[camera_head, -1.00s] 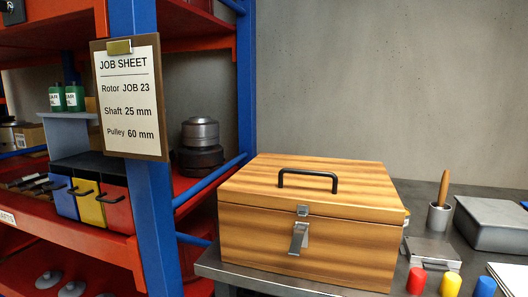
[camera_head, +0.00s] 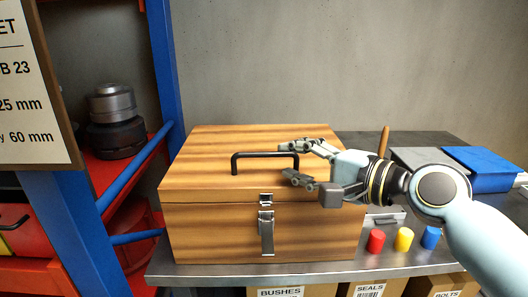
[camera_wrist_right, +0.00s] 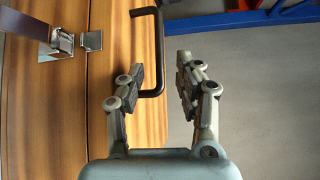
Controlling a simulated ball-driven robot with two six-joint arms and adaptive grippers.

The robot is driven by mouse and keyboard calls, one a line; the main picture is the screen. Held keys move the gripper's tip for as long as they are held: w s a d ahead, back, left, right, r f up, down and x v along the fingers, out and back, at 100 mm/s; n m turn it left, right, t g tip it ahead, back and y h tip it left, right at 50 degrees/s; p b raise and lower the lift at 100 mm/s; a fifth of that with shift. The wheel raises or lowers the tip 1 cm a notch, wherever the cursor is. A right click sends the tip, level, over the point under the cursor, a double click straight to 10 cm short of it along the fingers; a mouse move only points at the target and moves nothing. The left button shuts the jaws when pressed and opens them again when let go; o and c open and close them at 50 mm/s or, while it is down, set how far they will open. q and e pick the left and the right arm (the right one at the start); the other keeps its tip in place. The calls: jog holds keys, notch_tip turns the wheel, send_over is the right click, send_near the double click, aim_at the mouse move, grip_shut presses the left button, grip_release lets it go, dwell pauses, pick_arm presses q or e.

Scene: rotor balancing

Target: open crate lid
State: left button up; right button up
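The wooden crate (camera_head: 220,230) stands on the metal bench with its lid (camera_head: 215,150) down. A black bar handle (camera_head: 236,160) is on the lid, and a metal latch (camera_head: 266,228) hangs on the front face. My right gripper (camera_head: 283,160) is open at the right end of the handle. In the right wrist view the handle (camera_wrist_right: 158,45) lies ahead between the open fingers (camera_wrist_right: 158,75), its near end close to the left finger. Whether a finger touches it I cannot tell. The latch (camera_wrist_right: 60,42) shows at upper left there. My left gripper is not in view.
Red (camera_head: 376,241), yellow (camera_head: 404,239) and blue (camera_head: 431,237) cylinders stand on the bench right of the crate. A blue box (camera_head: 490,170) lies behind my right arm. A blue rack post (camera_head: 165,60) rises at the crate's left. Labelled boxes (camera_head: 285,292) sit below the bench.

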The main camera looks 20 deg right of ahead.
aim_at(267, 156)
jog(key=x, duration=0.7)
jog(key=shift+f, duration=0.15)
grip_shut()
